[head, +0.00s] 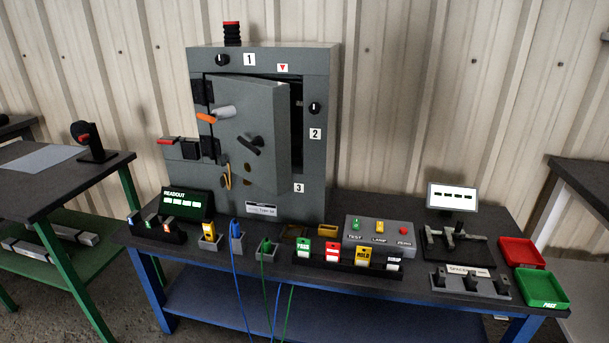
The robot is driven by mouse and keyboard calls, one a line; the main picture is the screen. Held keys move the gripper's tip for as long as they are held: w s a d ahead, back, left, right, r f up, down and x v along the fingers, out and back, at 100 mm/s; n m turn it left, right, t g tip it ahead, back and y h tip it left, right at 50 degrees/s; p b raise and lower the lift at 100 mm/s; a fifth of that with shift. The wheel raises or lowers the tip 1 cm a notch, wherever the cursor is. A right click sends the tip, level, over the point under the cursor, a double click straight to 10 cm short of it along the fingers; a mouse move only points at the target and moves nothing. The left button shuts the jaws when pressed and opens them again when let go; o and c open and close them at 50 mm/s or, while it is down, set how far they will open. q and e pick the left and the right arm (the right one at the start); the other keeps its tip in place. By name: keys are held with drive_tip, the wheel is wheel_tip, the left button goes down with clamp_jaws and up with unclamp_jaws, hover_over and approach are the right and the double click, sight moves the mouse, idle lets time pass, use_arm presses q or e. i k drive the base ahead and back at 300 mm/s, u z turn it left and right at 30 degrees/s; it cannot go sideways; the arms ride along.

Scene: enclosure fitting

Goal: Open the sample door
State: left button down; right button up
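The sample door (245,132) is a grey panel on the front of a grey metal enclosure (318,160). It has black hinges (203,92) on its left side. It stands ajar, its right edge swung out from the frame. A dark gap (297,98) shows at the upper right. A grey and orange handle (222,112) and a black turn handle (251,144) are on the door. The inside of the enclosure is mostly hidden behind the door. Neither of my grippers shows in the head view.
Below the enclosure, the bench (400,278) holds a readout (187,204), connector blocks, a button box (379,234) and colored tags. A red tray (521,252) and a green tray (542,288) are at the right. Blue and green cables hang over the front edge.

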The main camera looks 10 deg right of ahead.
sight(250, 108)
drive_tip(key=z, duration=1.15)
drive_tip(key=i, duration=0.65)
drive_tip(key=u, duration=0.35)
